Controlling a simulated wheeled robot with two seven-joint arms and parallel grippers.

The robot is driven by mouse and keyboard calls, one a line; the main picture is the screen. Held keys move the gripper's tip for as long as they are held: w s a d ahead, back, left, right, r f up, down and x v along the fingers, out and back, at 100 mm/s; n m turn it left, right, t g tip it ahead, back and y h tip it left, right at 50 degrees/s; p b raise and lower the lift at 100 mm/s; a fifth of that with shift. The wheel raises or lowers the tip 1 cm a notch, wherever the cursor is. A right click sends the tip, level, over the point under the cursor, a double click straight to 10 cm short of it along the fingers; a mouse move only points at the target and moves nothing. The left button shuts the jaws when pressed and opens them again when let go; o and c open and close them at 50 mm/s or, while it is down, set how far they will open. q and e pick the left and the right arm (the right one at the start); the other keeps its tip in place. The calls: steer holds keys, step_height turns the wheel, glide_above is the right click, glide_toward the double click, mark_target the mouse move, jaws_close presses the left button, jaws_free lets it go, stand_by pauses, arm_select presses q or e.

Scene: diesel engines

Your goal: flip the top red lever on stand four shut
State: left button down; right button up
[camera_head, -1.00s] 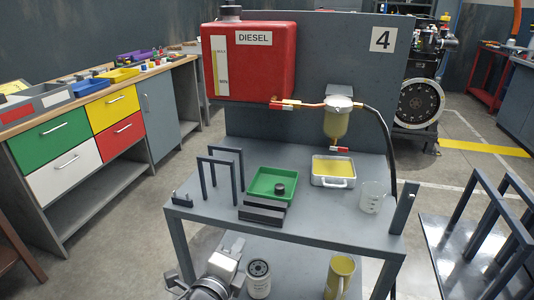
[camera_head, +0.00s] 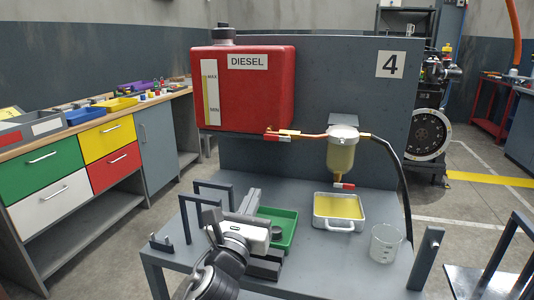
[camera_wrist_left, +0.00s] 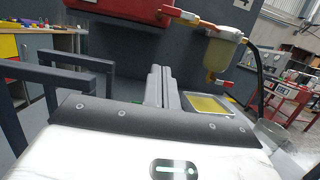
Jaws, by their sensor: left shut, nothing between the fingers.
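Stand four has a red diesel tank (camera_head: 243,90) with a copper fuel line running from its lower right to a filter bowl (camera_head: 341,155). The top red lever (camera_head: 279,135), with white beside the red, lies roughly along that line just under the tank; it also shows in the left wrist view (camera_wrist_left: 180,14). A lower red and white lever (camera_head: 344,185) sits under the bowl. My left gripper (camera_head: 250,199) is shut and empty, above the stand's shelf, below and left of the top lever and apart from it. Its fingers point toward the back panel. My right gripper is out of view.
A green tray (camera_head: 290,226), a metal pan of yellow fuel (camera_head: 317,224) and a clear beaker (camera_head: 385,244) stand on the shelf. Grey upright frames (camera_head: 184,222) are at its left. A black hose (camera_head: 401,175) hangs at right. Space before the tank line is free.

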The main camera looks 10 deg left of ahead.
mark_target(278, 137)
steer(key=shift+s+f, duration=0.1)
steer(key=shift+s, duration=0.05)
arm_select(q)
steer(key=w+r+p, duration=0.2)
steer(key=w+r, duration=0.4)
steer(key=w, duration=0.3)
steer(key=shift+w+d+r, duration=0.2)
steer(key=shift+w+d, duration=0.1)
steer(key=shift+d, duration=0.05)
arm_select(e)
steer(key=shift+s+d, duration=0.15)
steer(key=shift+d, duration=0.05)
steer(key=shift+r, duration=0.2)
